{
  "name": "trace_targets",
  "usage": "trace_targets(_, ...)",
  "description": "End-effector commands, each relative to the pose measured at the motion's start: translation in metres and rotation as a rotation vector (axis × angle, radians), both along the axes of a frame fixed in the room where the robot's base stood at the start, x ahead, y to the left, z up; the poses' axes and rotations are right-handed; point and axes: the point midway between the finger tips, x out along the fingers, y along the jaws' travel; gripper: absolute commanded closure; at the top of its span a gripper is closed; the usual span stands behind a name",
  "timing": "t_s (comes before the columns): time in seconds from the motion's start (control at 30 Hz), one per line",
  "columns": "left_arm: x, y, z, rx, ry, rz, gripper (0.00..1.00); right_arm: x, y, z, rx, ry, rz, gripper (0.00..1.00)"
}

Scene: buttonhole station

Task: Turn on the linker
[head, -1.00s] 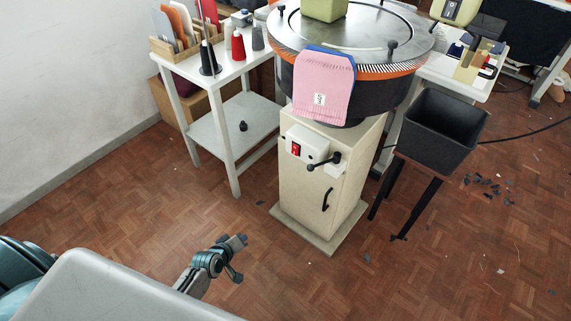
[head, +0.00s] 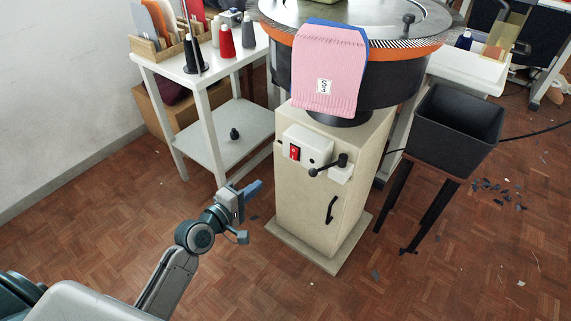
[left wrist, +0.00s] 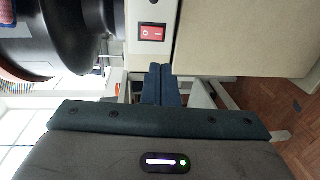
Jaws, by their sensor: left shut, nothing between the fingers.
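The linker (head: 350,75) is a round dial machine on a cream cabinet (head: 318,203). A red rocker switch (head: 294,152) sits on a white box on the cabinet's front, left of a black lever (head: 328,166). The switch also shows in the left wrist view (left wrist: 151,33), ahead of the fingers and marked with a line and a circle. My left gripper (head: 254,189) is shut and empty, below and left of the switch and apart from it. Its closed fingers (left wrist: 160,84) point toward the switch box in the wrist view. My right gripper is not in view.
A white side table (head: 210,70) with thread cones stands left of the linker. A black bin (head: 455,125) on a dark-legged stand is at the right. Pink knitted fabric (head: 328,70) hangs over the dial's front. The floor in front is mostly clear.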

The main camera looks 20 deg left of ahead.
Motion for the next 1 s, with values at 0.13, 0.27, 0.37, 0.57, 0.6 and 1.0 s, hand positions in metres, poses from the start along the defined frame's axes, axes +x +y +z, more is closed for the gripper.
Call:
trace_targets(0.13,0.001,0.0,0.0,0.001,0.0,0.001,1.0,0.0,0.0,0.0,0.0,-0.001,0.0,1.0)
trace_targets(0.27,0.01,-0.003,-0.002,0.0,-0.001,0.002,1.0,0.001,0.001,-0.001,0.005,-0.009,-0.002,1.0)
trace_targets(0.37,0.025,-0.009,-0.004,-0.002,-0.001,0.001,1.0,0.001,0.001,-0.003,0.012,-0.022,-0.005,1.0)
trace_targets(0.57,0.065,-0.023,-0.009,-0.001,-0.002,0.002,1.0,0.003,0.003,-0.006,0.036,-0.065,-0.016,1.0)
trace_targets(0.6,0.073,-0.026,-0.01,-0.001,-0.002,0.001,1.0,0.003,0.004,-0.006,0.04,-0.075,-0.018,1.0)
trace_targets(1.0,0.127,-0.046,-0.018,0.001,0.001,0.001,1.0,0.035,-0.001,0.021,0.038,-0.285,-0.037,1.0)
